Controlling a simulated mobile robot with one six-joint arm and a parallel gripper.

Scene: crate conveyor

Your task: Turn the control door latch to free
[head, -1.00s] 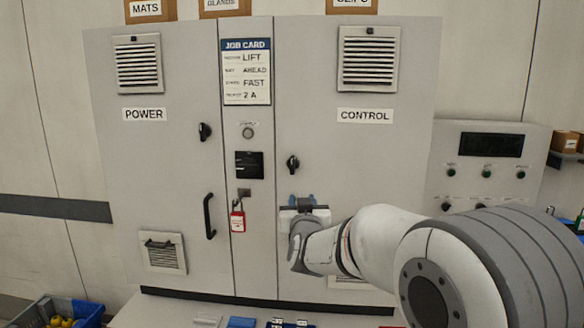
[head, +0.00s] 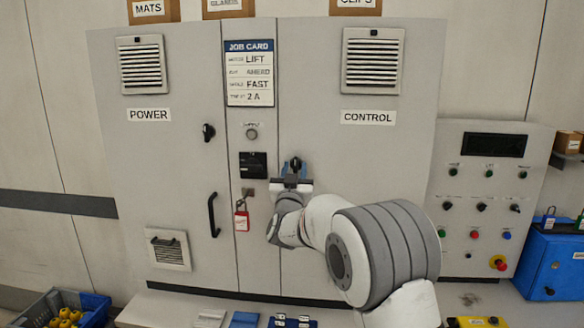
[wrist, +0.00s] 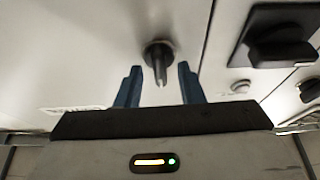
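The control door (head: 350,150) is the grey cabinet door on the right, labelled CONTROL, and it looks closed. Its latch (head: 296,164) is a small black knob near the door's left edge, partly hidden by my gripper in the head view. In the wrist view the latch (wrist: 160,62) is a dark round base with a stem sticking out. My gripper (head: 293,176) is at the latch. In the wrist view its two blue fingers (wrist: 157,84) are open, one on each side of the stem, with a gap on both sides.
The power door (head: 160,190) has its own black latch (head: 208,132) and a black handle (head: 213,215). A red padlock (head: 241,221) hangs on the centre strip below a black switch (head: 252,165). A control panel (head: 486,190) stands to the right. Trays lie below the cabinet.

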